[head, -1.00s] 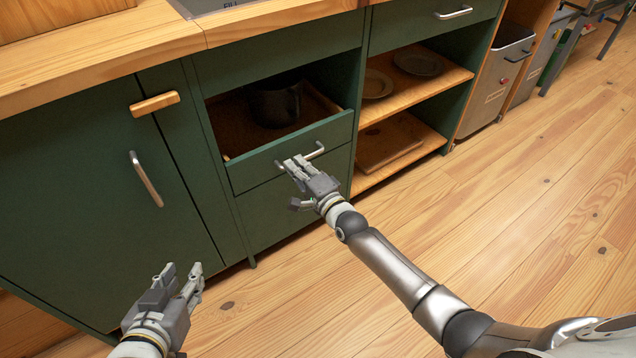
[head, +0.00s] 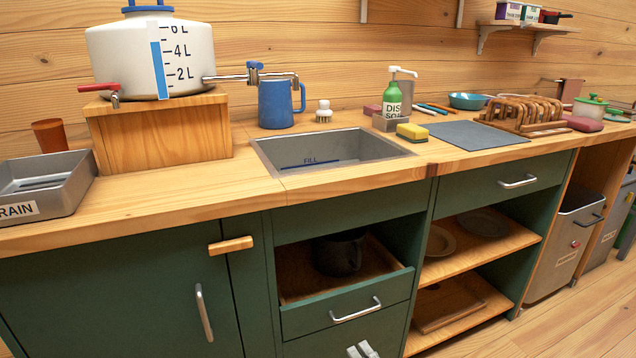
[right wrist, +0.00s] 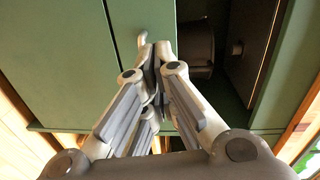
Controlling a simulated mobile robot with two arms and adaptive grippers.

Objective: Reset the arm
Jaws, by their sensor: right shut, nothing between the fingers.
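My right gripper (head: 362,350) shows only as fingertips at the bottom edge of the head view, below the metal handle (head: 356,309) of the open green drawer (head: 345,302). In the right wrist view my right gripper (right wrist: 152,48) is shut and empty. Its fingertips are close to the green drawer front (right wrist: 80,60), beside the handle (right wrist: 142,40); I cannot tell whether they touch. A dark pot (head: 340,254) sits in the drawer. My left gripper is out of view.
Above the drawer, the wooden counter (head: 200,195) holds a sink (head: 325,150), a water tank (head: 150,60), a blue jug (head: 275,103), a dish rack (head: 520,115) and a grey drain tray (head: 45,187). Open shelves (head: 480,255) with plates stand to the right. Floor (head: 585,325) shows at lower right.

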